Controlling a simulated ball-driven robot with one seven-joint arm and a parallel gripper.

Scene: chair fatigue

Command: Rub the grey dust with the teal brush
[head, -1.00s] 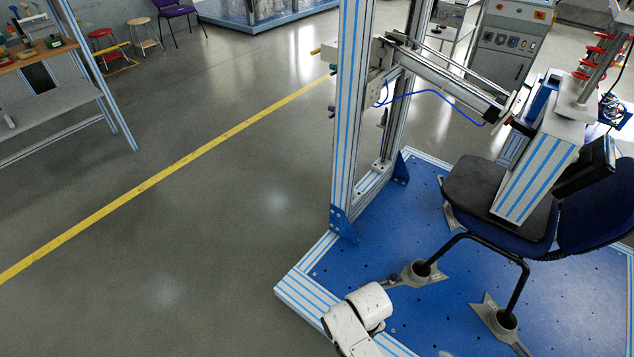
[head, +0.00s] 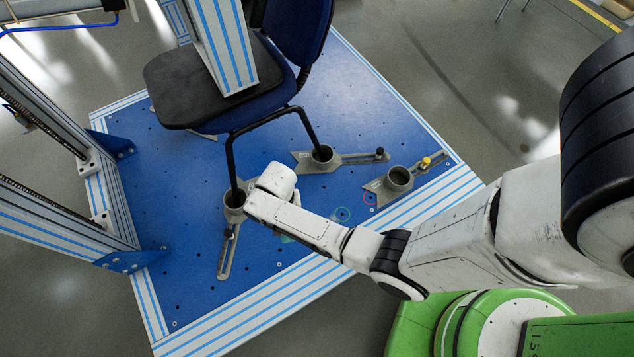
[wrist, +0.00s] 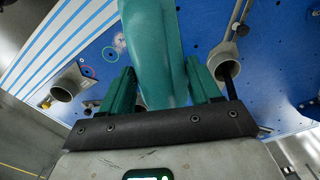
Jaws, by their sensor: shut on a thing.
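My gripper (wrist: 160,78) is shut on the teal brush (wrist: 158,40), whose smooth curved body rises between the two dark green fingers in the wrist view. The brush's far end runs out of the top of that view, so its bristles are hidden. A small pale grey patch (wrist: 119,42) lies on the blue platform (wrist: 270,55), left of the brush and beside a green ring; I cannot tell for sure that it is the grey dust. In the head view my arm reaches over the platform's front edge, and the gripper is hidden behind the wrist.
A dark chair (head: 205,85) stands on the platform, with a black leg in a grey clamp cup (head: 235,205) close to my wrist. Other cups, including an empty one (head: 397,180), stand to the right. A metal frame (head: 60,215) rises at the left.

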